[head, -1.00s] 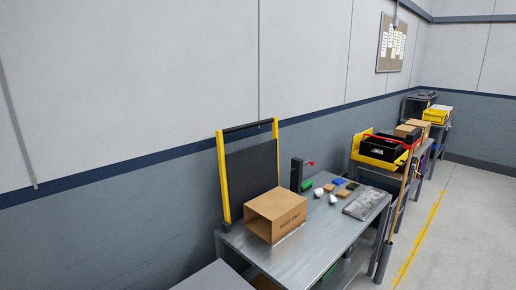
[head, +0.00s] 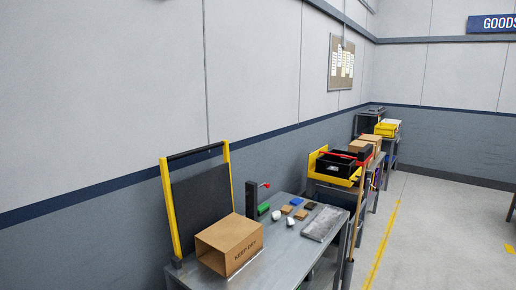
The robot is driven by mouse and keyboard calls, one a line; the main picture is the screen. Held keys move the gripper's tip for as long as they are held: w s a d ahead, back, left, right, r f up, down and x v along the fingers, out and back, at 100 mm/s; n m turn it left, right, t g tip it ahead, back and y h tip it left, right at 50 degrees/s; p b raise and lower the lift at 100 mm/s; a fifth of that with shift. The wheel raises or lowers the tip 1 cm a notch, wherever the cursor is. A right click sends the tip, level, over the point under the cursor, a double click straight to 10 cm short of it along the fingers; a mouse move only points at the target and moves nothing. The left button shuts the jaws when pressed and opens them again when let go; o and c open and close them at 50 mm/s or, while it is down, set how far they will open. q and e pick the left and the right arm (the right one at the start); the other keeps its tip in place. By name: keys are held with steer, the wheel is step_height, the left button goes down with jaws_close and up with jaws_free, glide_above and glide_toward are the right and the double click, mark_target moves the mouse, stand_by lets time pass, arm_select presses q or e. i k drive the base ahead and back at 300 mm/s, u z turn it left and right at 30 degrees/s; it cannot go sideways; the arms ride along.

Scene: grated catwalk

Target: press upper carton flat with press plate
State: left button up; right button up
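A brown cardboard carton (head: 229,243) marked "KEEP DRY" stands on the grey metal table (head: 293,252). It keeps its full box shape, with an open end facing left. Behind it, a dark flat plate (head: 203,205) stands upright between yellow side bars (head: 169,212), with a black bar across the top; this looks like the press plate. The plate is raised and apart from the carton's top. Neither of my grippers is in view.
Small blocks and white pieces (head: 291,221), a dark post with a red handle (head: 252,199) and a grey metal slab (head: 325,223) are on the table. A yellow rack with a black bin (head: 336,166) stands beyond. Open floor (head: 436,235) lies right.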

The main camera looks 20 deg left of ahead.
mark_target(201, 200)
steer(key=z, duration=0.55)
steer(key=i, duration=1.3)
steer(key=u, duration=0.3)
steer(key=i, duration=1.2)
steer(key=u, duration=0.8)
